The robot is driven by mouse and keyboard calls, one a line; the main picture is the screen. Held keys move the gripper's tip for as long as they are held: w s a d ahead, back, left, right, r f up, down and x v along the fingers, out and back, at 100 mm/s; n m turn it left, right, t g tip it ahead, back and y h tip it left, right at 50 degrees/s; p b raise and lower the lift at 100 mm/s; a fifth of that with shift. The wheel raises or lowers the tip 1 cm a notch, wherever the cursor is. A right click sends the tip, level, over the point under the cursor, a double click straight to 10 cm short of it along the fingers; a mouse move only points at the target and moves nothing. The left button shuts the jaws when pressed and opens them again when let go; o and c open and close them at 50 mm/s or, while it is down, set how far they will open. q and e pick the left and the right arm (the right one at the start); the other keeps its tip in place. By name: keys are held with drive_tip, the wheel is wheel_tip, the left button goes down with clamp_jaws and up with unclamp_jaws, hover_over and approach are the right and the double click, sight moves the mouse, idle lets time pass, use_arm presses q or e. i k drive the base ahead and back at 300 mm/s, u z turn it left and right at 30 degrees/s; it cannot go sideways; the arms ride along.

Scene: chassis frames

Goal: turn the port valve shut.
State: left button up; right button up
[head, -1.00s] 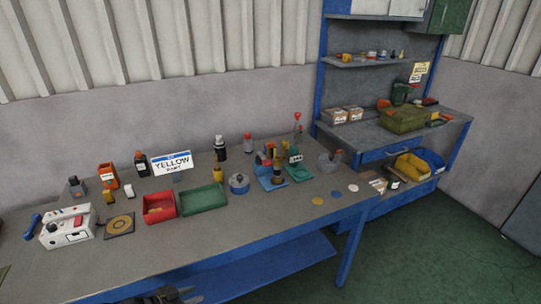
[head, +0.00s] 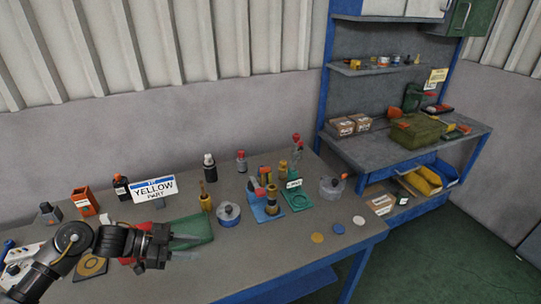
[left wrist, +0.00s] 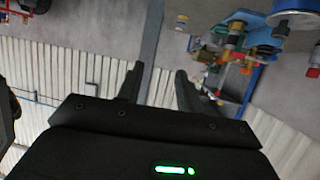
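Two small fitting assemblies stand on the workbench right of its middle. One has a blue base (head: 259,210) with brass and red-topped fittings. The other has a green base (head: 298,201) with a white label, too small to read. I cannot tell which is the port valve. My left gripper (head: 190,247) is open and empty, above the bench in front of the green tray and left of both assemblies. In the left wrist view its fingers (left wrist: 158,88) are apart, with brass and red fittings (left wrist: 232,45) beyond them to the upper right. My right gripper is not in view.
A round grey-blue pot (head: 229,215) stands between the green tray (head: 196,229) and the blue base. A glass jar (head: 331,187) stands right of the green base.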

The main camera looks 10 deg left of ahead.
sight(263, 170)
drive_tip(key=i, duration=1.3)
